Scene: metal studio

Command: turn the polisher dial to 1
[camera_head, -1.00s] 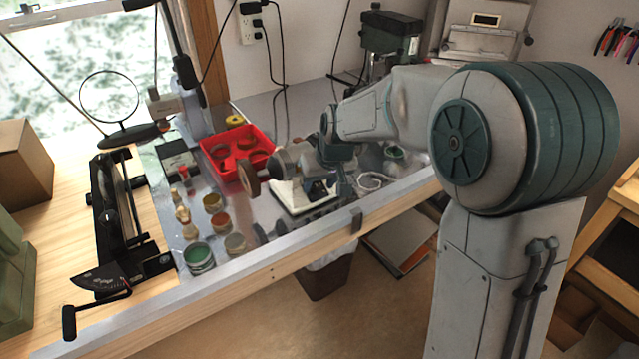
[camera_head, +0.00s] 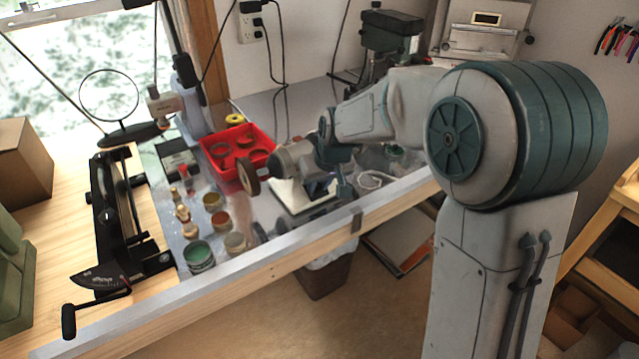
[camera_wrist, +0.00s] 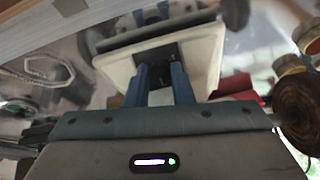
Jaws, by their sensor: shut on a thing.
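The polisher has a brown buffing wheel (camera_head: 250,172), a grey motor body and a pale base (camera_head: 286,198), and stands on the metal-topped bench. In the wrist view its white base (camera_wrist: 207,58) carries a black front panel. My gripper (camera_wrist: 160,72) reaches this panel with its two blue-grey fingers, one on each side of a small dark part that appears to be the dial. It is shut on that part. The dial's marks and its setting cannot be read. In the head view my gripper (camera_head: 343,185) is at the polisher's right side, partly hidden by my wrist.
A red tray (camera_head: 224,177) with rings stands behind the polisher. Several small jars, including a green one (camera_head: 199,257), stand left of it. A white cord (camera_head: 370,181) lies to the right. The bench's front edge (camera_head: 300,238) runs close before the polisher.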

